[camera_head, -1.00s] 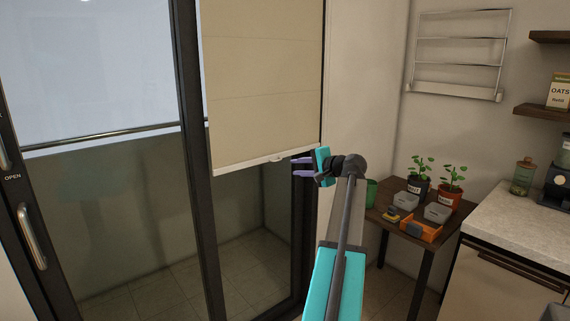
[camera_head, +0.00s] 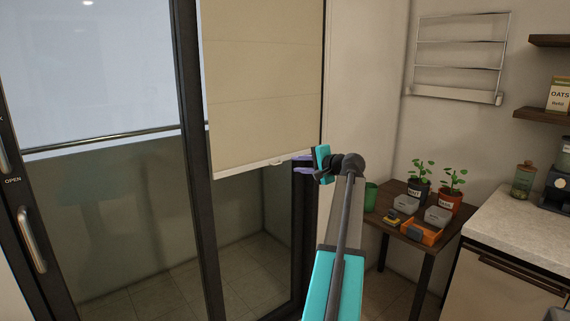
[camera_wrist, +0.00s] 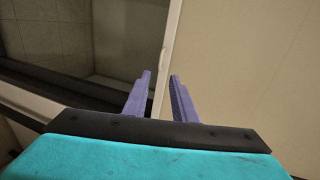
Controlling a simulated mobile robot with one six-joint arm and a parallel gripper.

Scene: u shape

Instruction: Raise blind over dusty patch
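The beige blind (camera_head: 262,85) hangs partway down over the right glass panel. It also fills the right of the wrist view (camera_wrist: 245,70). Its pale bottom rail (camera_head: 240,170) has a small tab (camera_head: 276,161) near the right end. My gripper (camera_head: 297,164) is just right of the tab, at the height of the rail. In the wrist view, its two purple fingers (camera_wrist: 160,76) are apart, and the rail's edge runs through the gap ahead of them. I see no contact. No dusty patch can be clearly made out.
A dark door frame (camera_head: 195,150) and a door handle (camera_head: 32,240) are at left. A small wooden table (camera_head: 425,246) with potted plants and boxes stands right of my arm. A counter (camera_head: 525,225) is at far right, and a wall rack (camera_head: 458,55) hangs above.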

